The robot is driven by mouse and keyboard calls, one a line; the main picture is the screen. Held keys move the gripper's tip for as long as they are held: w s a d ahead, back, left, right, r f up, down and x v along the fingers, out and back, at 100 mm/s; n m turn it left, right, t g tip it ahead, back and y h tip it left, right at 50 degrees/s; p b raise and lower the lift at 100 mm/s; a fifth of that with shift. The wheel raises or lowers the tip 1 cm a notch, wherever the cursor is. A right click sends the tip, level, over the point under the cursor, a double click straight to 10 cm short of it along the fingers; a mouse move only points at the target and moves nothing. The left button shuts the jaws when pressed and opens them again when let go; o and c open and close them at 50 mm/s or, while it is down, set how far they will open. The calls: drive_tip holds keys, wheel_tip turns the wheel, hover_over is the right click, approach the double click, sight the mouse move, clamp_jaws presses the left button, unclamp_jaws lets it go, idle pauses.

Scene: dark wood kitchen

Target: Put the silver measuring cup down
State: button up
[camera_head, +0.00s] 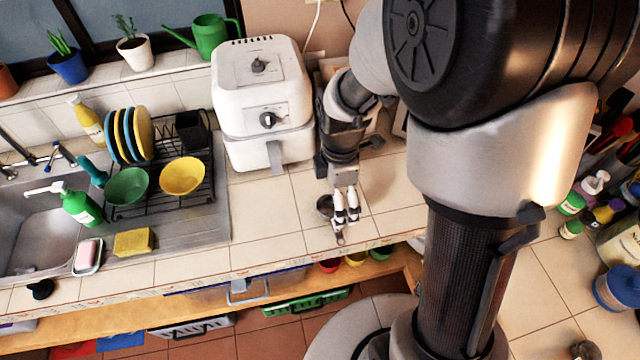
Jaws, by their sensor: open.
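The silver measuring cup (325,206) shows as a small, dark, rounded shape on the tiled counter, right of the white air fryer. My gripper (346,216) points down at the counter close beside the cup, on its right. Its two light fingertips are apart, and I see nothing clearly held between them. A small metallic piece (340,238) shows just below the fingertips and may be the cup's handle. The fingers hide part of the cup. I cannot tell whether a finger touches it.
The white air fryer (262,105) stands left of my gripper. Farther left are a black dish rack (205,190) with plates and bowls, a yellow sponge (133,242) and the sink (40,235). The counter's front edge is just below my gripper. Bare tiles (265,230) lie to its left.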

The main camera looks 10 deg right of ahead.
wheel_tip(320, 180, down, 15)
drive_tip(key=b, duration=0.4)
drive_tip(key=shift+d, duration=0.1)
drive_tip(key=c, duration=1)
drive_tip(key=shift+c, duration=0.3)
